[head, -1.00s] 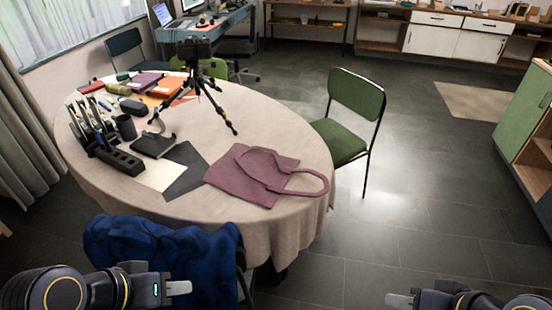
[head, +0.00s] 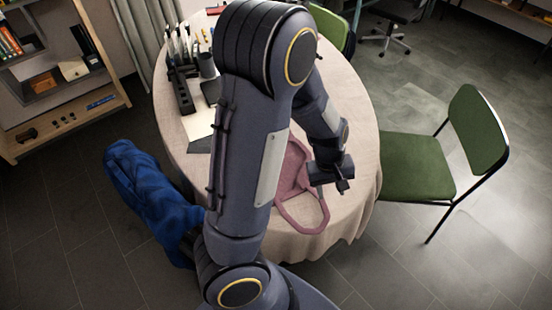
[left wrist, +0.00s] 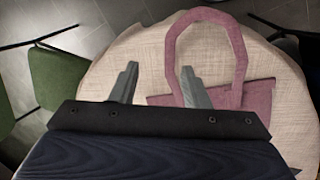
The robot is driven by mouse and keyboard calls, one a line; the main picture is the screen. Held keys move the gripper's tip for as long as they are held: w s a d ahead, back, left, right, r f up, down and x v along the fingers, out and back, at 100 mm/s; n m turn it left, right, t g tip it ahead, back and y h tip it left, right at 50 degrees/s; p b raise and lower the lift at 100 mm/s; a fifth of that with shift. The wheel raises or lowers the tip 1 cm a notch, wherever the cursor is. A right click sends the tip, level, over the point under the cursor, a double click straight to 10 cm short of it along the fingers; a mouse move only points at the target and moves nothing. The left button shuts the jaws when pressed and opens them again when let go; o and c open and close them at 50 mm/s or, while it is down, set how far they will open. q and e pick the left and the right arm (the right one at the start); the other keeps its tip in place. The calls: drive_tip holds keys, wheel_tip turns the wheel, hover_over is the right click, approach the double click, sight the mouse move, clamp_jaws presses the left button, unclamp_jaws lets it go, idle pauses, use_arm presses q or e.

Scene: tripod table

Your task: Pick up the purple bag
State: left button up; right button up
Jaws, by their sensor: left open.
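The purple bag (head: 291,171) lies flat on the round cloth-covered table (head: 352,105), its handle loop toward the table's near edge. My left arm hides part of it in the head view. My left gripper (head: 343,186) is over the table beside the bag's right side. In the left wrist view, the open, empty fingers (left wrist: 160,78) point toward the bag (left wrist: 262,94). One strand of the handle appears behind the right finger; I cannot tell the height gap. My right gripper is out of view.
A green chair (head: 420,165) stands right of the table. A blue garment (head: 150,195) hangs at the near left. Black holders and a cup (head: 206,64) stand on the table's far left. A shelf unit (head: 60,80) is at the left, with open floor at the near right.

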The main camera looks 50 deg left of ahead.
sight(323, 202)
use_arm(q)
drive_tip(key=a+f+y, duration=0.1)
drive_tip(key=w+a+f+n+y+p, duration=0.1)
drive_tip(key=f, duration=0.1)
drive_tip(key=shift+w+f+g, duration=0.15)
drive_tip(key=shift+g, duration=0.15)
drive_tip(key=shift+a+f, duration=0.1)
drive_tip(key=shift+f, duration=0.25)
wheel_tip(323, 202, down, 8)
drive_tip(key=shift+w+a+r, duration=0.15)
drive_tip(key=shift+r, duration=0.1)
clamp_jaws()
